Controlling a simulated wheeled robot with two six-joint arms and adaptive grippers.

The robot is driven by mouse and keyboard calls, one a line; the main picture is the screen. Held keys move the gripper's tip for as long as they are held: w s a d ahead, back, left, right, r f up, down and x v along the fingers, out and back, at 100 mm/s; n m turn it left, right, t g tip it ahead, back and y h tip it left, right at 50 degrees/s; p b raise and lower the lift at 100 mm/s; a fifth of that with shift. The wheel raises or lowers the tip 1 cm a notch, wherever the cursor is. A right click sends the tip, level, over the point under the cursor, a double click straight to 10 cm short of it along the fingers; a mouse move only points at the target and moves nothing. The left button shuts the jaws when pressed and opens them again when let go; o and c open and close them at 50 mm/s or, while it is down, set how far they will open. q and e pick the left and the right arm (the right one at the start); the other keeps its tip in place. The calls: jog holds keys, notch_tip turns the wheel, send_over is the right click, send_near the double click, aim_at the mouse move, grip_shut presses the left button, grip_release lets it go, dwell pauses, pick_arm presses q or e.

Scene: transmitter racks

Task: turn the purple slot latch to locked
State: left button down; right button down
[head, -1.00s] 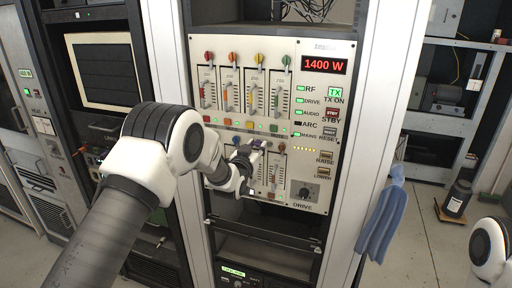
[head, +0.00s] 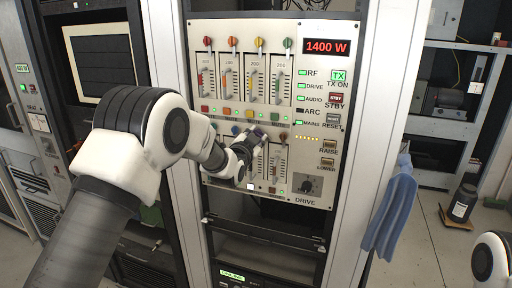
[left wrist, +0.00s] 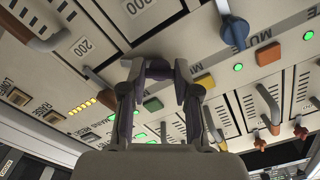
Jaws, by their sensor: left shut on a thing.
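The purple slot latch (head: 261,131) is in the lower row of the transmitter panel (head: 325,150), between a blue latch (head: 236,130) and a brown-orange latch (head: 283,136). My left gripper (head: 256,139) reaches it from the left and is shut on it. In the left wrist view the fingers (left wrist: 160,70) meet at the panel and hide most of the latch. I cannot tell its exact angle. The blue latch (left wrist: 233,30) is right of the fingers there, and the brown-orange latch (left wrist: 45,40) is left. My right gripper is out of view.
An upper row of colored latches (head: 233,42) and sliders stands above the gripper. A blue cloth (head: 389,212) hangs on the rack's right side. A dark rack opening lies below the panel.

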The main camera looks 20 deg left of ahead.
pick_arm(q)
jog(key=m+b, duration=0.5)
jog(key=m, duration=0.1)
jog(key=shift+f+b, duration=0.15)
jog(key=shift+b, duration=0.15)
jog(key=shift+m+b, duration=1.5)
jog(key=shift+m, duration=1)
jog(key=c, duration=0.8)
grip_release()
jog(key=shift+d, duration=0.1)
jog(key=shift+c, duration=0.2)
jog(key=shift+s, duration=0.15)
jog(key=s, duration=1.1)
jog(key=shift+s+a, duration=0.25)
jog(key=shift+s, duration=0.1)
